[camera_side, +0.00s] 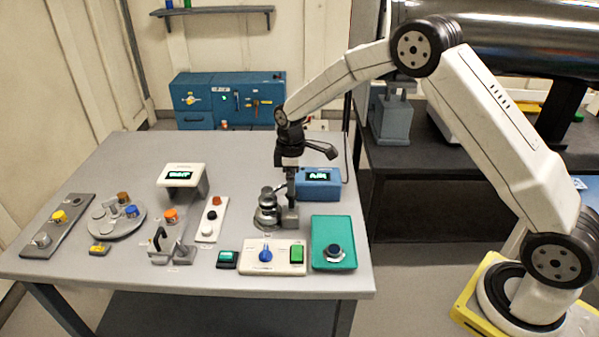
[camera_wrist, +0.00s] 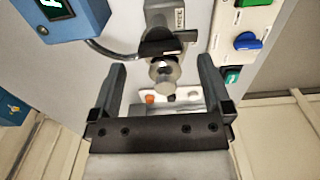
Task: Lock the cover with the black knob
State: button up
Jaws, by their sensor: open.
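A round black knob (camera_side: 333,251) sits on the teal box (camera_side: 333,264) at the table's front right, apart from my gripper. My gripper (camera_side: 290,185) points down at a metal fixture, made of a stacked silver part (camera_side: 267,206) and a grey post (camera_side: 290,217). In the wrist view, my gripper (camera_wrist: 162,67) is open, its fingers on either side of a round silver piece (camera_wrist: 164,73). A black bar (camera_wrist: 167,46) lies just beyond that piece. I cannot tell whether the fingers touch anything, or which part is the cover.
A blue box with a display (camera_side: 319,182) stands behind the fixture, and a white panel with a blue knob (camera_side: 272,257) lies in front. A narrow white button panel (camera_side: 211,219) is left of it. A round grey plate (camera_side: 116,224) with several knobs is farther left. The table's back is clear.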

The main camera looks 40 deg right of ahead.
jog(key=shift+f, duration=1.35)
jog(key=c, duration=1.2)
jog(key=shift+c, duration=0.2)
